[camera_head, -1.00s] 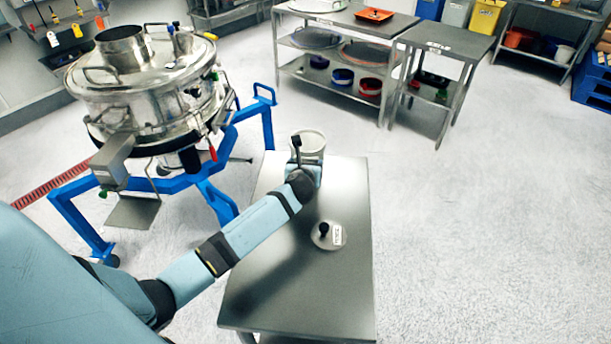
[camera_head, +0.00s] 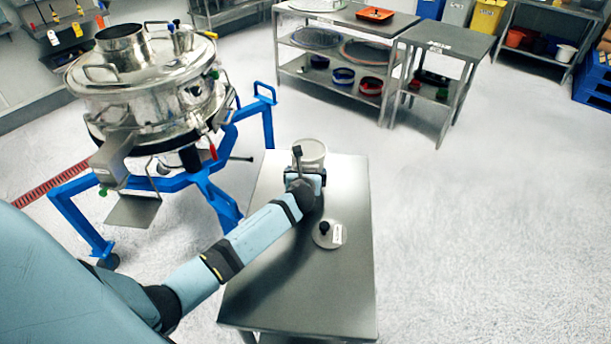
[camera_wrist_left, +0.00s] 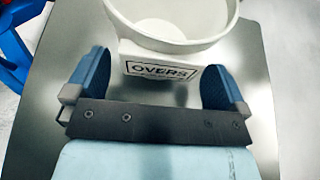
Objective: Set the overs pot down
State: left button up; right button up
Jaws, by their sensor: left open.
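The overs pot (camera_head: 311,153) is a white, open-topped pot at the far end of the steel table (camera_head: 300,290). In the left wrist view the pot (camera_wrist_left: 172,32) stands upright and looks empty, with an "OVERS" label facing me. My left gripper (camera_head: 304,174) is on the near side of the pot. In the left wrist view its blue fingers (camera_wrist_left: 153,78) are spread apart on either side of the label, with visible gaps and nothing gripped. The pot's base is partly hidden by the gripper in the head view. My right gripper is not in view.
A round lid (camera_head: 327,234) with a black knob and white tag lies on the table near my forearm. The steel sifter (camera_head: 150,85) on its blue frame (camera_head: 205,185) stands left of the table. Shelving (camera_head: 345,50) stands behind.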

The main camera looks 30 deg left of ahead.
pick_arm(q)
jog(key=v, duration=1.2)
jog(key=shift+r, duration=0.25)
